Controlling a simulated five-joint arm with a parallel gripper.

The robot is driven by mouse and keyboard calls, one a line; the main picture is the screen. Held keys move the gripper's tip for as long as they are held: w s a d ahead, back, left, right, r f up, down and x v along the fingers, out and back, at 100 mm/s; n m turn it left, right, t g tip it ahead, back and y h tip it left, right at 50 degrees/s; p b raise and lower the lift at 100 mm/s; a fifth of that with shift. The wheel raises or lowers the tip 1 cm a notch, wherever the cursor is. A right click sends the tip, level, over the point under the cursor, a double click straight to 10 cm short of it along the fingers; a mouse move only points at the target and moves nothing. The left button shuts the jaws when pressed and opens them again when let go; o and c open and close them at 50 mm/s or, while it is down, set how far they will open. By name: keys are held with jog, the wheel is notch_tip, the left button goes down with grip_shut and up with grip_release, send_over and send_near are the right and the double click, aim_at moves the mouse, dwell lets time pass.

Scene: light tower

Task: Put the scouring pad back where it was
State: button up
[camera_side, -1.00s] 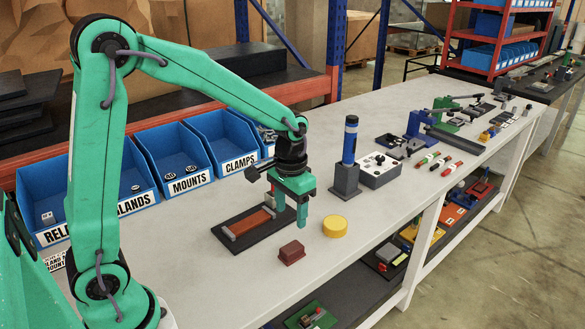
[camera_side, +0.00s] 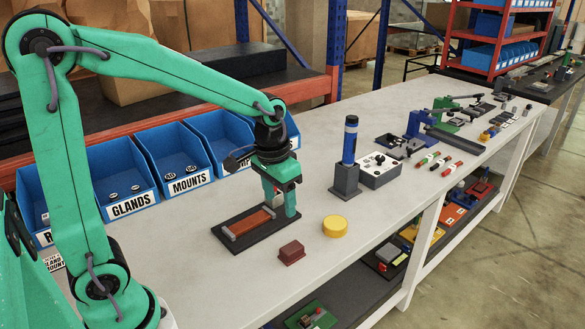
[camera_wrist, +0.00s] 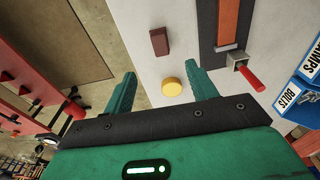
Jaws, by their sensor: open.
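A small reddish-brown block (camera_side: 291,252), which looks like the scouring pad, lies on the grey bench. In the wrist view the block (camera_wrist: 160,42) lies beyond my fingertips, apart from them. A yellow round disc (camera_side: 335,226) lies to its right. A dark tray (camera_side: 226,240) with an orange-brown strip (camera_side: 252,220) lies behind the block. My gripper (camera_side: 279,201) is open and empty, pointing down near the tray's right end.
Blue labelled bins (camera_side: 180,158) line the back. A blue-and-black cylinder in a dark stand (camera_side: 346,178) and a grey control box (camera_side: 379,170) stand right. The bench's front strip is clear.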

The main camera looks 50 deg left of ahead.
jog(key=s+r+t, duration=0.2)
jog(key=s+r, duration=0.2)
jog(key=s, duration=0.2)
jog(key=s+r+t, duration=0.2)
jog(key=s+r, duration=0.1)
jog(key=s, duration=0.4)
jog(key=shift+s+a+r, duration=0.3)
jog(key=shift+r, duration=0.05)
